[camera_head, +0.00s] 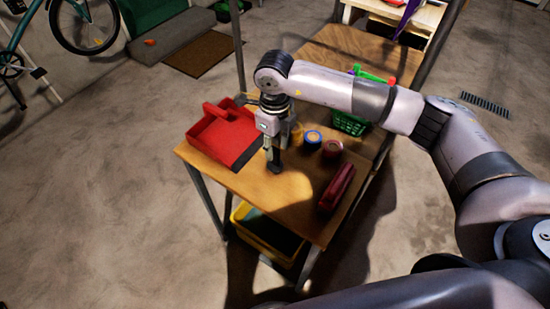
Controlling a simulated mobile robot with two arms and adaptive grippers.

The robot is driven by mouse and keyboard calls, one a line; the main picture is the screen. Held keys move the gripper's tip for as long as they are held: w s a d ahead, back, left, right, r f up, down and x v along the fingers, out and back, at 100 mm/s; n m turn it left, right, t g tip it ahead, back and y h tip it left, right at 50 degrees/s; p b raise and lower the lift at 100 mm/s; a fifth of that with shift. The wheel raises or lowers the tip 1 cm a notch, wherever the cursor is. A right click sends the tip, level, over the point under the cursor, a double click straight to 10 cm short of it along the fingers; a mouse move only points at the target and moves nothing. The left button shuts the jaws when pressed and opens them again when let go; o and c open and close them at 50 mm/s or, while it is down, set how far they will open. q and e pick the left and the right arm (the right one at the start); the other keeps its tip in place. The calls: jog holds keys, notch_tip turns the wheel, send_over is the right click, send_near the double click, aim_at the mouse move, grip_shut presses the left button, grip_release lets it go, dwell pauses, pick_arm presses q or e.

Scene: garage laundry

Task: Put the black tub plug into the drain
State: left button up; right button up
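My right gripper (274,163) points down over the wooden top of a cart, its dark fingertips close to or at the surface. I cannot tell whether its fingers are open or shut, or whether they hold anything. I cannot make out the black tub plug; any dark piece at the fingertips blends with the gripper. A dark slotted floor grate (485,104) lies at the far right; no other drain shows. My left gripper is not in view.
On the wooden cart top (265,188) are a red dustpan-like tray (222,138), a blue-rimmed jar (312,139), a dark red jar (332,149) and a red object (337,187). A green basket (350,124) stands behind. A yellow bin (266,235) sits below.

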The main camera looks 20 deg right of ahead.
aim_at(275, 164)
jog(key=shift+f+p, duration=0.35)
jog(key=shift+f, duration=0.05)
notch_tip(275, 164, down, 4)
jog(key=shift+r+p, duration=0.15)
jog(key=shift+p, duration=0.5)
jog(key=shift+f, duration=0.35)
jog(key=shift+c, duration=0.4)
grip_shut()
